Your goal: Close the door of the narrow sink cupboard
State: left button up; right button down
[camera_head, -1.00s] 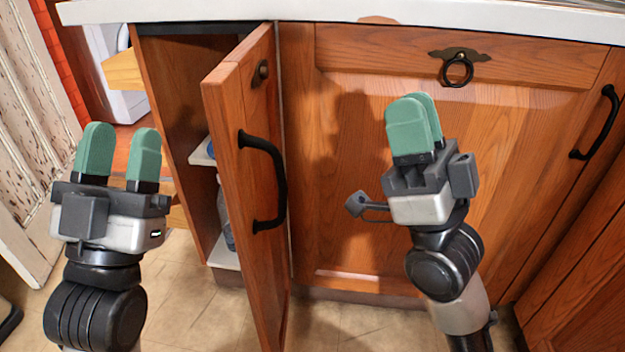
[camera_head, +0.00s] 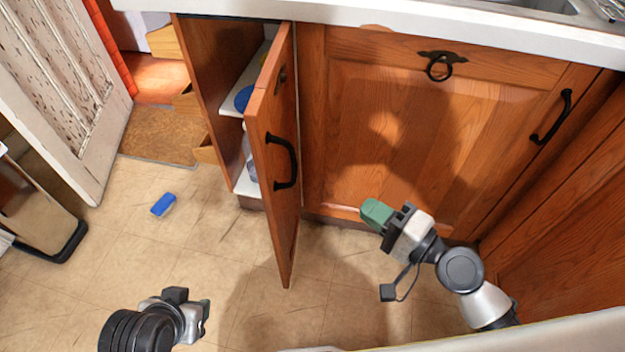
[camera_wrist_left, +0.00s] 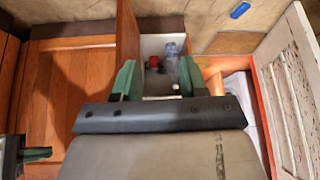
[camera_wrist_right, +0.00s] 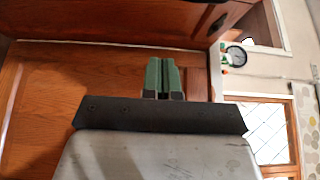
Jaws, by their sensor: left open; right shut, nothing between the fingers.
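The narrow cupboard's wooden door (camera_head: 270,205) stands wide open, sticking out toward me, with a black bar handle (camera_head: 284,162) on its face. Inside the cupboard (camera_head: 213,95) are white shelves (camera_head: 245,88) with a blue item. My right gripper (camera_head: 376,214) is shut and empty, to the right of the door in front of the wide panel. It also shows shut in the right wrist view (camera_wrist_right: 162,76). My left gripper (camera_head: 206,312) is low, left of the door and apart from it. In the left wrist view its fingers (camera_wrist_left: 156,80) are apart and empty, with the door and cupboard interior beyond.
A wide wooden panel (camera_head: 400,130) with a ring pull is right of the door, under the white countertop (camera_head: 350,22). A blue object (camera_head: 163,204) lies on the tiled floor. A worn white door (camera_head: 60,90) stands at the left. Floor left of the cupboard is mostly clear.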

pick_arm(q)
jog(key=shift+s+a+r+g+y+p, duration=0.1)
jog(key=shift+s+a+r+g+p, duration=0.1)
jog(key=shift+s+g+p, duration=0.25)
jog(key=shift+s+a+r+g+y+p, duration=0.15)
jog(key=shift+s+r+g+p, duration=0.15)
jog(key=shift+s, duration=0.3)
jog(key=shift+s+a+r+g+y+p, duration=0.1)
jog(key=shift+s+a+r+g+p, duration=0.05)
jog(key=shift+s+g+p, duration=0.3)
pick_arm(e)
jog(key=w+a, duration=0.6)
jog(key=a, duration=0.4)
jog(key=shift+w+a, duration=0.1)
